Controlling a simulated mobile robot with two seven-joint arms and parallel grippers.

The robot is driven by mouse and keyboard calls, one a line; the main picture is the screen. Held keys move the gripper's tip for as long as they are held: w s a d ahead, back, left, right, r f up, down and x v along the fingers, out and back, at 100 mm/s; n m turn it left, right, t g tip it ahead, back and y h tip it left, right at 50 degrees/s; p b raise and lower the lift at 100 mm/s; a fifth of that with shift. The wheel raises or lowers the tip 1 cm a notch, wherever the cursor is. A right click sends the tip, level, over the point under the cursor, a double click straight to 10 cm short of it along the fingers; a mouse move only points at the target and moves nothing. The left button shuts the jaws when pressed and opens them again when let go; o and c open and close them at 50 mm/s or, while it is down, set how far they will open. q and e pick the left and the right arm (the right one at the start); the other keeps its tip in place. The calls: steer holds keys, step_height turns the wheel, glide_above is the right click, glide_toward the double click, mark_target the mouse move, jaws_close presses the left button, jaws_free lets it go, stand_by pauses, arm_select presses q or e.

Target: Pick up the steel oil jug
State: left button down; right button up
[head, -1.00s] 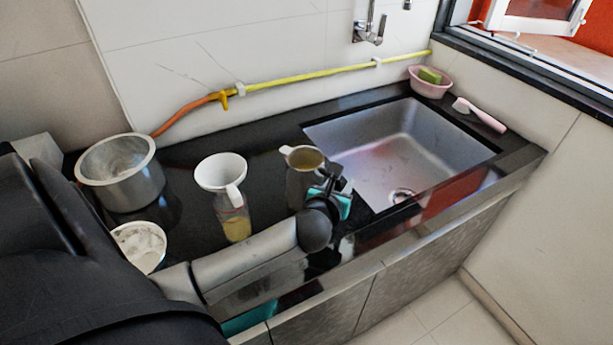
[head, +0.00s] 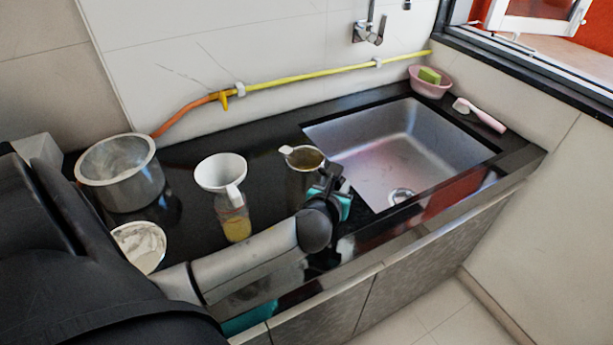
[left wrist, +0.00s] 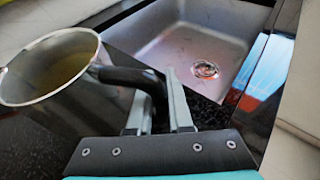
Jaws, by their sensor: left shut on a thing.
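The steel oil jug (head: 298,182) stands upright on the black counter, just left of the sink in the head view. In the left wrist view the jug (left wrist: 50,85) shows its wide round mouth and a dark curved handle (left wrist: 135,77). My left gripper (head: 332,178) is at the jug's near right side. In the left wrist view its two fingers (left wrist: 155,110) are shut on the dark handle. My arm hides part of the jug's lower side in the head view. My right gripper is not in view.
A bottle with yellow liquid (head: 235,222) and a white funnel (head: 220,172) stands left of the jug. A large steel pot (head: 130,185) and a white bowl (head: 140,247) are farther left. The steel sink (head: 400,150) lies to the right. A wall is behind.

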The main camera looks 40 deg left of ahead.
arm_select(q)
steer(key=shift+r, duration=0.15)
stand_by(0.8)
step_height(320, 180, up, 20)
steer(key=p, duration=0.8)
